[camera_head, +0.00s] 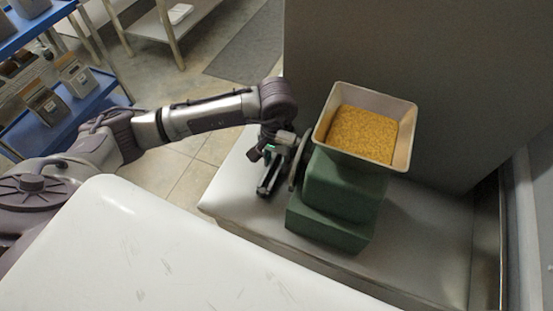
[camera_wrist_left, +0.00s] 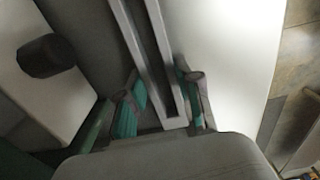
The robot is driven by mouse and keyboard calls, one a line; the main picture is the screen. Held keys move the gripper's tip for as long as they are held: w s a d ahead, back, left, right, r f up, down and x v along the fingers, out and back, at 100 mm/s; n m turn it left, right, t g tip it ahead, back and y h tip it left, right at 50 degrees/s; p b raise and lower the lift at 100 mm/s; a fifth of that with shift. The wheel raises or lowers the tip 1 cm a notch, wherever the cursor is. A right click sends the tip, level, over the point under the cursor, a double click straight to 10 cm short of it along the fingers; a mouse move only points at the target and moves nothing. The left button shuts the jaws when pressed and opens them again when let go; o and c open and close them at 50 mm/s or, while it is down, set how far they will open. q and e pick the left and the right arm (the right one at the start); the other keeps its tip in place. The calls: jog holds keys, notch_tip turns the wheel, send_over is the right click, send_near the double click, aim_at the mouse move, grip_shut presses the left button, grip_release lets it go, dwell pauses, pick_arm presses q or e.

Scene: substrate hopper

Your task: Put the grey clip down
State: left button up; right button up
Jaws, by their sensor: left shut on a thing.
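My left gripper (camera_head: 272,158) is beside the left side of the green hopper machine (camera_head: 342,195), over the light bench top. It is shut on the grey clip (camera_head: 268,184), a long, narrow piece with two parallel bars. In the left wrist view the clip (camera_wrist_left: 142,65) runs between the green-padded fingertips of my gripper (camera_wrist_left: 163,100), with its closed end near them. I cannot tell whether the clip touches the bench. My right gripper is out of view.
The hopper tray (camera_head: 408,150) on the machine holds yellow grain. The bench (camera_head: 233,192) has bare room left of the machine. A white surface (camera_head: 120,255) fills the front left. A tall grey panel (camera_head: 440,60) stands behind. Blue shelves (camera_head: 85,98) stand at far left.

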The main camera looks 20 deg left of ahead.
pick_arm(q)
jog(key=o, duration=1.1)
